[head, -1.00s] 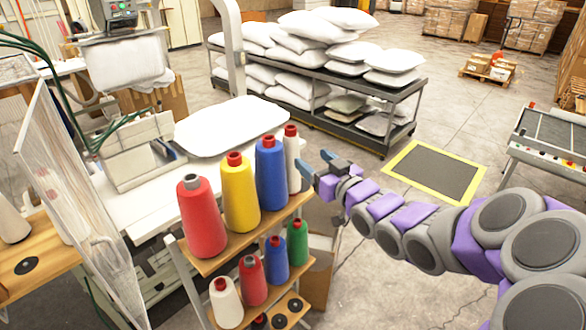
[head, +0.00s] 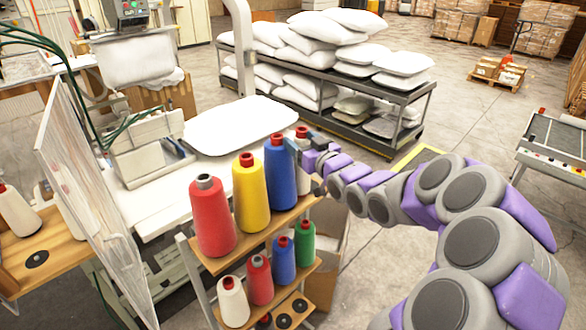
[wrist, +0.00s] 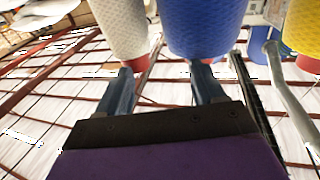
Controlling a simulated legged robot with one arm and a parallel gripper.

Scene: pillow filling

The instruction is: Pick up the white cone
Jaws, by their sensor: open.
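A white cone with a red top (head: 303,175) stands at the right end of the upper wooden shelf, partly hidden behind my gripper (head: 305,145). In the wrist view the white cone (wrist: 118,28) is upper left, beside the blue cone (wrist: 200,25). My gripper (wrist: 165,82) is open and empty. Its left finger reaches toward the white cone's red end and its right finger toward the blue cone. The gap between the fingers faces the space between the two cones. I cannot tell whether a finger touches either cone.
Blue (head: 280,180), yellow (head: 249,195) and red (head: 211,218) cones share the upper shelf. A lower shelf holds smaller cones, including a white one (head: 233,300). Another white cone (head: 18,212) stands on the left table.

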